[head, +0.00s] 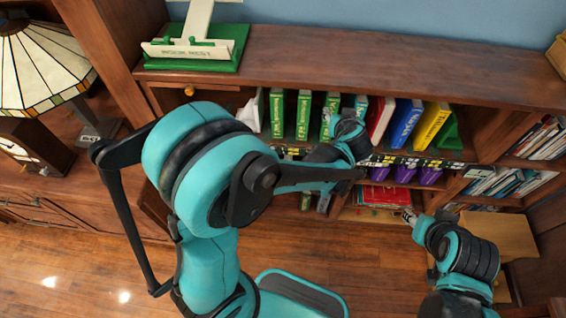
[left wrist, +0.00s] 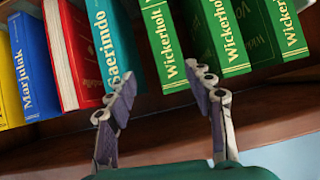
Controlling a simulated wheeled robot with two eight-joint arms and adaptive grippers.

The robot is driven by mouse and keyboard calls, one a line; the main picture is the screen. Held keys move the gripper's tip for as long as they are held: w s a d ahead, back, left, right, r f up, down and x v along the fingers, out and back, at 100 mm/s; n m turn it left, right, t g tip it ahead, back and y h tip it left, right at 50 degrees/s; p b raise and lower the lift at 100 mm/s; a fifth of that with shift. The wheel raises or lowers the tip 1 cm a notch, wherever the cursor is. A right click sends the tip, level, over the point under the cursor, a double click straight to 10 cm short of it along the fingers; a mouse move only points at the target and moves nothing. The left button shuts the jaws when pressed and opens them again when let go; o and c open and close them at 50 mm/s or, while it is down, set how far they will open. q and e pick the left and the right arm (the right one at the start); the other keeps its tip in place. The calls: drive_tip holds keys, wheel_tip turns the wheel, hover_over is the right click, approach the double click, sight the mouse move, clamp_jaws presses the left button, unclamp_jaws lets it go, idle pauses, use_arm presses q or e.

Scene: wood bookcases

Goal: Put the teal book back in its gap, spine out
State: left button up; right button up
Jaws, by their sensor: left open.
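The teal book (left wrist: 112,42), lettered Saerindo, stands in the row between a red book (left wrist: 75,55) and a green Wickerholt book (left wrist: 163,45), spine facing out. In the head view only part of the teal book (head: 361,103) shows above my left gripper (head: 350,127). My left gripper is open and empty in the left wrist view (left wrist: 168,82), its fingers apart below and in front of the spines. One finger overlaps the teal book's lower end in the picture; I cannot tell whether it touches. My right gripper (head: 409,216) is lower right; its jaws are too small to judge.
Blue (head: 404,122) and yellow (head: 432,124) books and a green bookend (head: 451,132) stand right of the red book. Purple books (head: 405,174) fill part of the shelf below. A green book rest (head: 195,62) sits on the mostly clear bookcase top (head: 350,62). A lamp (head: 40,65) stands left.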

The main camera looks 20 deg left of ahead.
use_arm(q)
drive_tip(key=s+a+r+m+g+h, duration=0.1)
drive_tip(key=s+a+r+g, duration=0.1)
drive_tip(key=s+a, duration=0.35)
drive_tip(key=s+a+r+g+h, duration=0.1)
drive_tip(key=s+a, duration=0.2)
drive_tip(key=s, duration=0.5)
drive_tip(key=s+m+h, duration=0.2)
drive_tip(key=s, duration=1)
drive_tip(key=shift+f+g, duration=0.4)
drive_tip(key=shift+f, duration=0.05)
